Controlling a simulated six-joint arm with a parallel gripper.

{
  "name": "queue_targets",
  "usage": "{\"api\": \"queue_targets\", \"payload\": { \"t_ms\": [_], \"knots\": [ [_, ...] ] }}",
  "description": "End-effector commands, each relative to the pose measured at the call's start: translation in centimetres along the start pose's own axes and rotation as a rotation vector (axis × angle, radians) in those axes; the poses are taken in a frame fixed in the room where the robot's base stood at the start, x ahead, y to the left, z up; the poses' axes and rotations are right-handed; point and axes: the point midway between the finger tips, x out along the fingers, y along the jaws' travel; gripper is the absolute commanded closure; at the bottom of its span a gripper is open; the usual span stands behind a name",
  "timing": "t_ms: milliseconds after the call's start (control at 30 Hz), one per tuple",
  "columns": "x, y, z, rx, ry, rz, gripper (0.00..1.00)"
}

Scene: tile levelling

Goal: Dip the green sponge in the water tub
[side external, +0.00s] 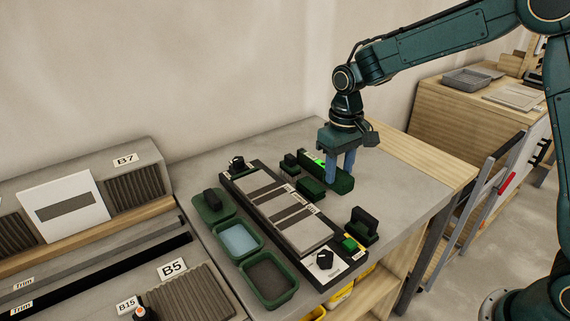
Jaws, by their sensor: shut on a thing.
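The water tub (238,241) is a green tray with pale blue water, left of the dark tile board. I cannot tell whether the bar is clear of the table. Which piece is the green sponge is unclear; a small green block (311,189) lies beside the bar, and a dark block (212,198) sits on a green tray (218,217) behind the water tub.
A dark board with grey tiles (280,210) lies between my gripper and the water tub. A green tub with dark filling (268,280) stands in front of the water tub. A black-handled block (361,226) and a bright green piece (349,244) stand right. The table's far right is clear.

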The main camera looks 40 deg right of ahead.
Motion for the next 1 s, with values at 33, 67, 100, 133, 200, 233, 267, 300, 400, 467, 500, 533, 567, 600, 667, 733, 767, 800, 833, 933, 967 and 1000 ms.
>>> {"api": "queue_targets", "payload": {
  "t_ms": [33, 67, 100, 133, 200, 233, 267, 300, 400, 467, 500, 533, 567, 600, 667, 733, 767, 800, 833, 933, 967, 1000],
  "knots": [
    [0.0, 0.0, 0.0, 0.000, 0.000, 0.000, 0.82],
    [0.0, 0.0, 0.0, 0.000, 0.000, 0.000, 0.82],
    [0.0, 0.0, 0.0, 0.000, 0.000, 0.000, 0.82],
    [0.0, -0.1, 0.0, 0.000, 0.000, 0.000, 0.82],
    [0.0, -0.2, -0.1, -0.001, 0.000, 0.000, 0.82],
    [0.0, -0.4, -0.2, -0.001, 0.000, 0.000, 0.82],
    [-0.1, -0.6, -0.3, -0.001, 0.001, 0.000, 0.82],
    [-0.1, -0.9, -0.5, -0.002, 0.001, 0.000, 0.82],
    [-0.3, -2.1, -1.0, -0.004, 0.000, 0.000, 0.82],
    [-0.5, -3.2, -1.5, -0.006, 0.001, 0.000, 0.82],
    [-0.6, -4.0, -1.8, -0.005, 0.001, 0.000, 0.82],
    [-0.7, -4.7, -2.1, -0.007, 0.000, 0.000, 0.82],
    [-0.8, -5.5, -2.4, -0.007, 0.002, -0.001, 0.82],
    [-1.0, -6.6, -2.7, -0.008, 0.002, -0.001, 0.82],
    [-1.2, -8.4, -3.2, -0.008, 0.002, -0.001, 0.82],
    [-1.5, -10.7, -3.6, -0.008, 0.001, -0.001, 0.82],
    [-1.7, -11.7, -3.8, -0.008, 0.001, -0.001, 0.82],
    [-1.9, -13.1, -4.0, -0.008, 0.001, -0.001, 0.82],
    [-2.0, -14.1, -4.1, -0.008, 0.001, -0.001, 0.82],
    [-2.4, -17.3, -4.2, -0.008, 0.000, 0.000, 0.82],
    [-2.6, -18.2, -4.2, -0.006, 0.001, -0.001, 0.82],
    [-2.7, -19.3, -4.2, -0.006, 0.001, -0.001, 0.82]
  ]
}}
